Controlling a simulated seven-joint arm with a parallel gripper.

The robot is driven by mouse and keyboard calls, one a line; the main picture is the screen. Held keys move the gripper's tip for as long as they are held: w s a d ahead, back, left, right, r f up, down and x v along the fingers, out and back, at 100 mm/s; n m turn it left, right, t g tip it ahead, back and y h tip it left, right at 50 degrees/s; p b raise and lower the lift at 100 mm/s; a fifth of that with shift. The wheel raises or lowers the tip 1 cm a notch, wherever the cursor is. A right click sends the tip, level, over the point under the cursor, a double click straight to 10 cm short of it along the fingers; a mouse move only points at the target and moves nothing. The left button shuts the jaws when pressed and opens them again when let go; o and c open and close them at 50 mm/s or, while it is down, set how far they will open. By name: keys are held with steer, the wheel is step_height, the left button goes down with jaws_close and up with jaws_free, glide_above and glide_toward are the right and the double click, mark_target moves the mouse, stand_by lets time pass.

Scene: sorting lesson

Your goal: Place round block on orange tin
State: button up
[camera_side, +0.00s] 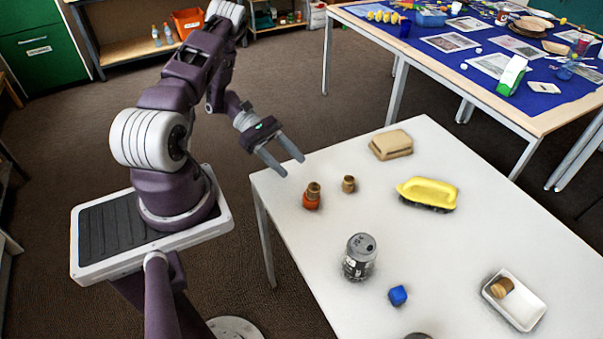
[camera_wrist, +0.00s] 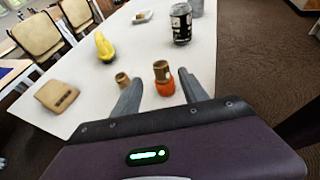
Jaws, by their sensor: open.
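The orange tin (camera_side: 311,204) stands near the table's left edge, with a brown round block (camera_side: 314,188) upright on top of it. In the wrist view, the tin (camera_wrist: 166,89) and the block on it (camera_wrist: 161,70) show between my fingers. A smaller brown round piece (camera_side: 348,184) stands apart on the table to the right; it also shows in the wrist view (camera_wrist: 122,79), beside my left fingertip. My gripper (camera_side: 292,166) is open and empty, above and left of the tin in the side view, apart from it.
A tan stacked piece (camera_side: 390,147) and a yellow brush-like thing (camera_side: 428,191) lie farther back. A dark can (camera_side: 359,259) and blue block (camera_side: 398,295) stand nearer the camera. A white tray (camera_side: 528,306) holds a brown piece (camera_side: 501,288). The table's middle is mostly clear.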

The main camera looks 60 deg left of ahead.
steer(key=w+d+r+m+g+y, duration=0.1)
steer(key=d+r+m+g, duration=0.1)
steer(key=d+r+m, duration=0.35)
steer(key=d+r+m+g+y, duration=0.2)
steer(key=r, duration=0.7)
steer(key=w+d+r+m+g+y, duration=0.1)
steer(key=d+r+m+g, duration=0.2)
steer(key=r, duration=0.4)
steer(key=s+d+r+m+t+y, duration=0.3)
steer(key=s+d+r+m+y, duration=0.1)
steer(key=s+r+m, duration=0.1)
steer(key=s+d+r+m+t+y, duration=0.4)
steer(key=s+m, duration=0.3)
steer(key=s, duration=0.2)
steer(key=shift+s+d+r, duration=0.15)
steer(key=shift+d+r, duration=0.1)
steer(key=shift+r, duration=0.35)
